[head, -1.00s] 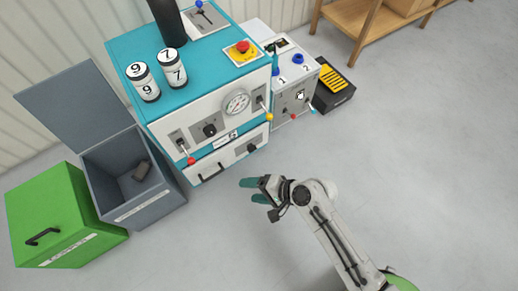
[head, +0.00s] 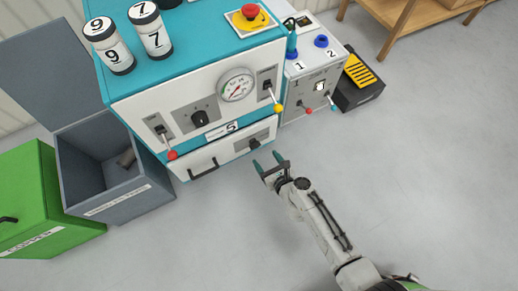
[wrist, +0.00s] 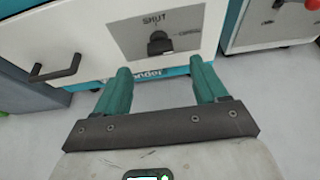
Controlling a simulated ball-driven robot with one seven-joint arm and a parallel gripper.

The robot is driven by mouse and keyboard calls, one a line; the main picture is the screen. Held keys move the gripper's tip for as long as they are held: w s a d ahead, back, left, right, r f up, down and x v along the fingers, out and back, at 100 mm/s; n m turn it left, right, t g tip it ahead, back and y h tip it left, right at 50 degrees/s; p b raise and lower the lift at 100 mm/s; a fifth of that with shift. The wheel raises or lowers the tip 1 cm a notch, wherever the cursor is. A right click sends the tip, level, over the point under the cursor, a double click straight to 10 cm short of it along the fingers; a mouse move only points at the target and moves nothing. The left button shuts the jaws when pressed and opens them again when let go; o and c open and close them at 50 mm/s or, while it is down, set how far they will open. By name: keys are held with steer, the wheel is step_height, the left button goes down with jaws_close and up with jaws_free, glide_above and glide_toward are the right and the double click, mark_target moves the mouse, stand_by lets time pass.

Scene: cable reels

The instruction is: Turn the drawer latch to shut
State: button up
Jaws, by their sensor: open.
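The drawer latch is a black knob (head: 255,145) at the right of the white drawer front (head: 226,157), low on the teal-and-white cabinet. In the wrist view the knob (wrist: 159,44) sits on a grey plate, below the word SHUT; a second, blurred label is to its right. I cannot tell surely which label it points at. My gripper (head: 268,160) is open and empty, in front of the drawer and apart from the knob. In the wrist view the two teal fingers of my gripper (wrist: 159,70) are spread either side of the knob's line, with the knob beyond their tips.
A black drawer handle (head: 202,169) sticks out left of the latch. Above are a red-tipped lever (head: 172,154), a black dial (head: 199,118) and a yellow-tipped lever (head: 278,107). A grey bin (head: 125,200) stands at left. The floor at right is clear.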

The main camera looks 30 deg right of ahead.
mark_target(255, 146)
steer(key=b+x, duration=0.2)
steer(key=x, duration=0.5)
steer(key=shift+w+f, duration=0.1)
steer(key=shift+a, duration=0.1)
steer(key=c, duration=1.1)
